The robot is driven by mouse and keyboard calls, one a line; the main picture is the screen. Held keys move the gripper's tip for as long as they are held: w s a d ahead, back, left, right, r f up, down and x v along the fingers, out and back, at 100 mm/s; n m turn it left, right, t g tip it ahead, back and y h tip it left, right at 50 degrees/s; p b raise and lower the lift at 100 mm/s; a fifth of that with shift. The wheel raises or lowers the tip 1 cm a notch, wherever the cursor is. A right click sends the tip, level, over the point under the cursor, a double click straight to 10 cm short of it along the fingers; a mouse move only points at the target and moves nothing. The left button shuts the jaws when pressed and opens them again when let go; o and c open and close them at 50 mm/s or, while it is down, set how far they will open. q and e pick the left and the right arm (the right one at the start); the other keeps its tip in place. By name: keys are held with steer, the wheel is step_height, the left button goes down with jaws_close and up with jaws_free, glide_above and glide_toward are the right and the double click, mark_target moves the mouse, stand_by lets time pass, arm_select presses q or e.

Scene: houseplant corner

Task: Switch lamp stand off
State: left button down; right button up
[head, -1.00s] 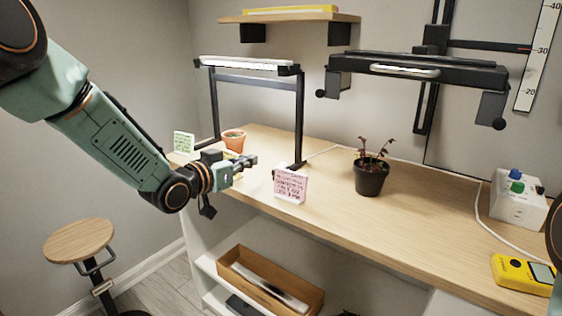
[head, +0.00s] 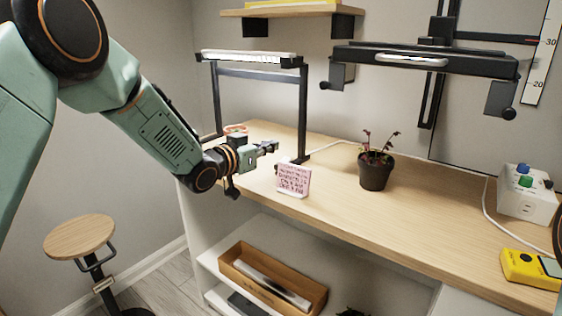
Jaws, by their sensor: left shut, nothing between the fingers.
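The lamp stand (head: 303,110) is a black frame on the left part of the wooden bench, with a white tube (head: 247,58) along its top bar. The tube looks bright. The foot of its right leg is partly behind a pink note card (head: 293,181), and I cannot make out a switch clearly. My left gripper (head: 270,147) is shut and empty. In the picture its fingertips point right, left of the stand's right leg and above the card. I cannot tell whether it touches the stand. My right gripper is out of view.
A potted plant (head: 374,173) stands mid-bench under a black wall-mounted lamp (head: 425,62). A white box with knobs (head: 527,195) and a yellow meter (head: 531,268) are at the right. A terracotta pot (head: 235,129) is mostly hidden behind my left arm. A stool (head: 80,238) stands on the floor.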

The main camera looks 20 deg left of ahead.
arm_select(q)
steer(key=b+x, duration=0.1)
steer(key=x, duration=0.3)
steer(key=shift+f, duration=0.1)
steer(key=f+b, duration=0.1)
steer(key=w+f, duration=0.1)
steer(key=f, duration=0.1)
steer(key=shift+d+b, duration=0.2)
steer(key=shift+b, duration=0.2)
steer(key=shift+f, duration=0.4)
steer(key=g+p, duration=0.1)
steer(key=p, duration=0.2)
steer(key=shift+f, duration=0.25)
steer(key=shift+r, duration=0.1)
